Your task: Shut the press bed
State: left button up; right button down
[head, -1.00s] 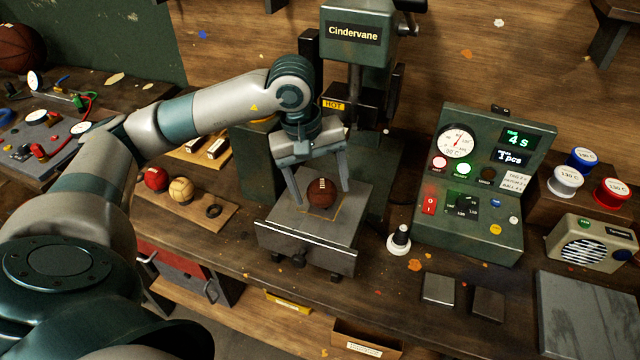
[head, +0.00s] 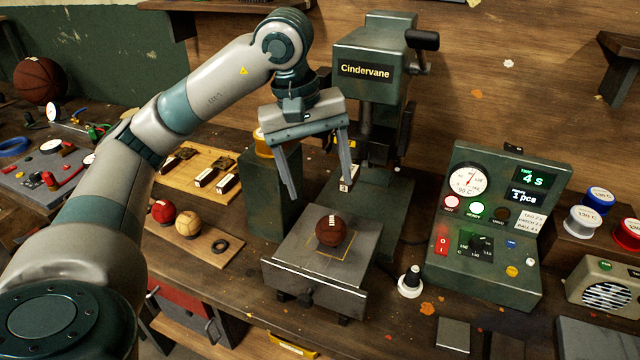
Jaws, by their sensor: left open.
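The press (head: 375,55), marked Cindervane, stands at the back middle. A brown leather ball (head: 333,230) with white lacing sits on the bed inside a thin outlined square. My left gripper (head: 320,193) is open and empty, its fingers pointing down above and behind the ball, apart from it. Its right finger partly covers the press behind. My right gripper is not in view.
A control box (head: 490,225) with a dial and a lit "4 s" display stands right of the press. A black-and-white knob (head: 410,282) stands between it and the bed. Left of the bed, a wooden board (head: 205,247) holds a red ball, a tan ball and a black ring.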

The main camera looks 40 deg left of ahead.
aim_at(335, 278)
jog(key=u, duration=1.2)
